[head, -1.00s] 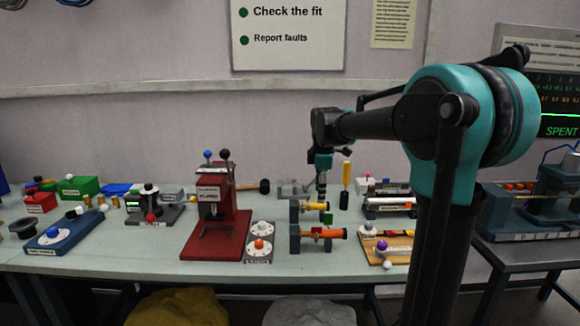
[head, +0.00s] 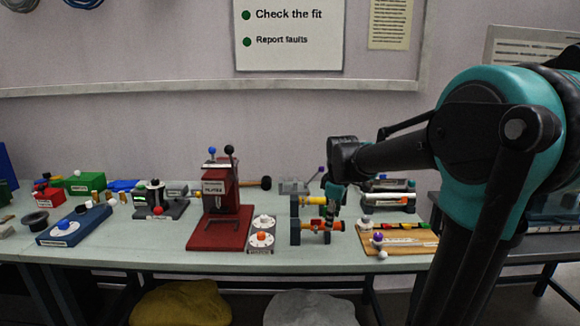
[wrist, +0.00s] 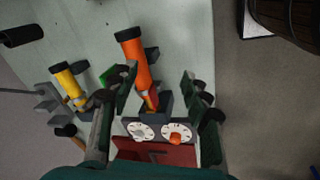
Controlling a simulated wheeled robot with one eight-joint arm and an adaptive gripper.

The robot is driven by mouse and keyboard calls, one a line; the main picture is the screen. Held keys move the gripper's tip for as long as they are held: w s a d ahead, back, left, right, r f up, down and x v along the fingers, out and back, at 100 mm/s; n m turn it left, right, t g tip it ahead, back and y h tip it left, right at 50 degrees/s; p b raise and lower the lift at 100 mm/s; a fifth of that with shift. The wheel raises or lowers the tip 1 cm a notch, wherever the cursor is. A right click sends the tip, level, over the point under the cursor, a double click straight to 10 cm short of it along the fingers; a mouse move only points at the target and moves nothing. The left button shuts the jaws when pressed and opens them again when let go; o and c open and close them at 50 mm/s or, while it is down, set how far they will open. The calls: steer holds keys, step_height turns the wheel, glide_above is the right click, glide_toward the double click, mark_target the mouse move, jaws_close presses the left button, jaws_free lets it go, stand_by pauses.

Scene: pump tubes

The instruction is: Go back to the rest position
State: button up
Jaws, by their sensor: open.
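My gripper (head: 331,208) hangs at the pump stands on the bench, its jaws apart. The wrist view shows both fingers of my gripper (wrist: 158,98) spread with nothing clasped between them. The orange tube (head: 324,226) with a black end lies in a dark stand; in the wrist view the orange tube (wrist: 136,62) lies beyond and between the fingers. The yellow tube (head: 311,200) lies in a second stand behind it; the yellow tube (wrist: 69,82) is left of the fingers in the wrist view. My gripper partly hides the stands' right ends.
The red press (head: 219,205) and a plate with two white dials (head: 262,233) stand left of the stands. A wooden board (head: 407,239) with small parts lies to the right. The air above the bench is mostly clear.

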steer(key=s+d+f+m, duration=0.2)
steer(key=s+f+m, duration=0.4)
steer(key=s+f, duration=0.2)
steer(key=s+d+f+m+t, duration=0.1)
steer(key=s+d+f+m, duration=0.2)
steer(key=s+f+m, duration=0.4)
steer(key=s+f, duration=0.1)
steer(key=s, duration=0.5)
steer(key=shift+d, duration=0.25)
